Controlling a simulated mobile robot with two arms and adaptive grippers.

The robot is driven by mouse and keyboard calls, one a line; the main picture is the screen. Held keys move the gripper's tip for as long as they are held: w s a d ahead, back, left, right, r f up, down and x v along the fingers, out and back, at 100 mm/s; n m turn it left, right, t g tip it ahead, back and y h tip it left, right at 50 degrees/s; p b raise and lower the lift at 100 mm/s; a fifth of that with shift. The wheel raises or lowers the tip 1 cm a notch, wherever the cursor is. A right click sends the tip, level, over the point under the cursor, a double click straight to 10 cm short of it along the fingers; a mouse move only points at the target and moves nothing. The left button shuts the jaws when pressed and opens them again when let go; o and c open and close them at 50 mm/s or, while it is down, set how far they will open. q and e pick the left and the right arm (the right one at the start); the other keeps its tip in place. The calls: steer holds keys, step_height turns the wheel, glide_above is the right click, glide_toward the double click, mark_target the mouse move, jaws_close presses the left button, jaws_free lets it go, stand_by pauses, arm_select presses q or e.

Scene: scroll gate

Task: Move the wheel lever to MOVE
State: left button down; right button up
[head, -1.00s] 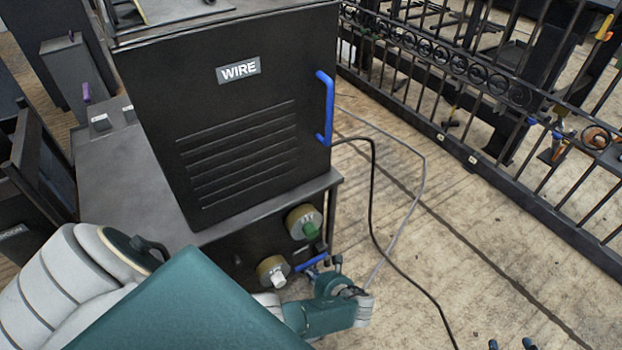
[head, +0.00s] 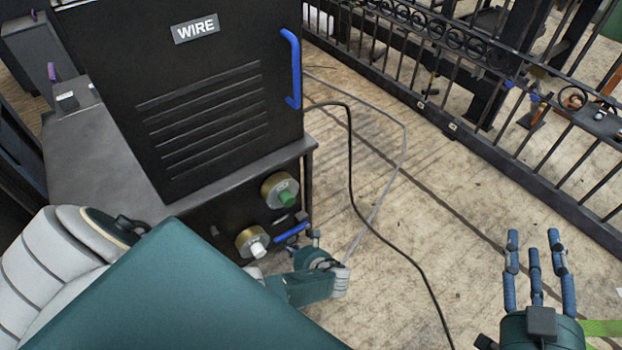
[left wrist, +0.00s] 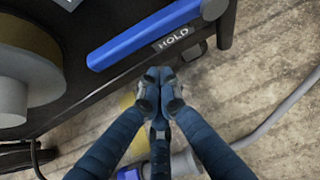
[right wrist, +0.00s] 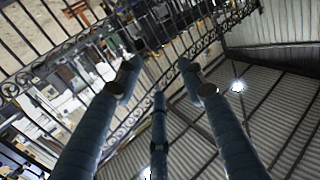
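The blue wheel lever (head: 291,233) is low on the front of the black cart, to the right of two brass-coloured knobs. In the left wrist view the lever (left wrist: 145,35) lies along the cart's lower edge, with a HOLD label (left wrist: 173,39) beside it. My left gripper (head: 314,240) is just right of the lever in the head view. Its fingertips (left wrist: 160,85) are together, with nothing seen between them, below the label and apart from the lever. My right gripper (head: 535,245) is raised at the lower right, its fingers spread and empty; its fingers (right wrist: 160,85) also show in the right wrist view.
The black cart (head: 205,110) marked WIRE has a tall blue handle (head: 292,70) and knobs with a green (head: 285,197) and a white (head: 257,248) grip. A black cable (head: 350,180) runs over the floor.

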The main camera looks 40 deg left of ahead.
steer(key=s+d+f+g+h+p, duration=0.25)
steer(key=s+f+g, duration=0.35)
steer(key=f, duration=0.6)
arm_select(q)
steer(key=p+v, duration=0.2)
steer(key=v, duration=0.8)
steer(key=shift+w+p, duration=0.25)
steer(key=shift+p, duration=0.1)
arm_select(e)
steer(key=s+d+f+g, duration=0.2)
steer(key=s+f+g, duration=0.1)
steer(key=s, duration=0.3)
steer(key=s+d+f+g+h, duration=0.1)
steer(key=s+d+f+g, duration=0.2)
steer(key=s, duration=0.3)
steer(key=shift+s+f+m+g, duration=0.3)
steer(key=shift+s+f+g, duration=0.1)
steer(key=shift+f+g, duration=0.15)
arm_select(q)
steer(key=shift+d+f, duration=0.1)
steer(key=shift+d, duration=0.05)
